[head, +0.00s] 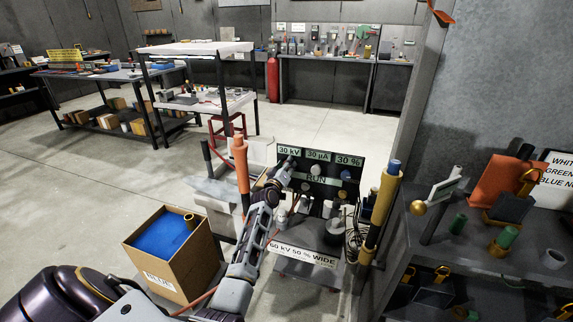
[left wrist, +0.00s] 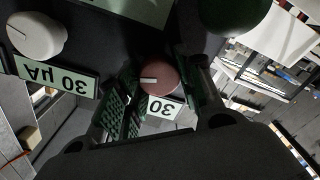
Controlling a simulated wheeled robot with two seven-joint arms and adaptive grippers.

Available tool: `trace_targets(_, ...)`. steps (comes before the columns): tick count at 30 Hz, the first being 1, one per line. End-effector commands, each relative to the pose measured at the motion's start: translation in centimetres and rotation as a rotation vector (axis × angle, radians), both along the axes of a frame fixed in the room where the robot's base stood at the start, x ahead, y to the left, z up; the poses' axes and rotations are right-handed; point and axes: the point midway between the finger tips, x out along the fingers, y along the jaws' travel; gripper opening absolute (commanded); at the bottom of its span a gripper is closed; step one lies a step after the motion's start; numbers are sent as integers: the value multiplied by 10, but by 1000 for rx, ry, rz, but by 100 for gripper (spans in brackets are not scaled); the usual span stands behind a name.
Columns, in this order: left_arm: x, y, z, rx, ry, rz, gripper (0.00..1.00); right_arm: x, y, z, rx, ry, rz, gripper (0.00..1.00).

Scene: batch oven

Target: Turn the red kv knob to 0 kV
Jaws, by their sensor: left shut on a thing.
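The control panel (head: 318,200) stands ahead with green readouts saying 30 kV (head: 289,151), 30 µA and 30 %, and RUN below them. My left gripper (head: 286,168) reaches its upper left part, under the 30 kV readout, and hides the knob there in the head view. In the left wrist view the round red kV knob (left wrist: 161,75) sits between the fingers of my left gripper (left wrist: 158,92), which is shut on it. A white mark on the knob points left in that view. A white knob (left wrist: 37,35) is beside the 30 µA label (left wrist: 55,77). My right gripper is not in view.
A cardboard box (head: 170,262) with blue contents stands on the left. An orange-topped post (head: 240,165) and a yellow post (head: 382,205) flank the panel. A dark shelf (head: 480,265) with several tools fills the right. Open floor lies behind on the left.

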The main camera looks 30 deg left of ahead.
Motion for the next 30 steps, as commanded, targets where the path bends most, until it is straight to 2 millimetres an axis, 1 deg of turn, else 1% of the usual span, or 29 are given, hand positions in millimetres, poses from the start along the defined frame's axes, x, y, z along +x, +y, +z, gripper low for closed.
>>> trace_targets(4,0,0,0,-139,-30,0,12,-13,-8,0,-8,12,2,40)
trace_targets(12,-1,1,-1,-388,-91,1,12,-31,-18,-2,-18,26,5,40)
trace_targets(30,-1,2,-4,-938,-223,2,12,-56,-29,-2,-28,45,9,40)
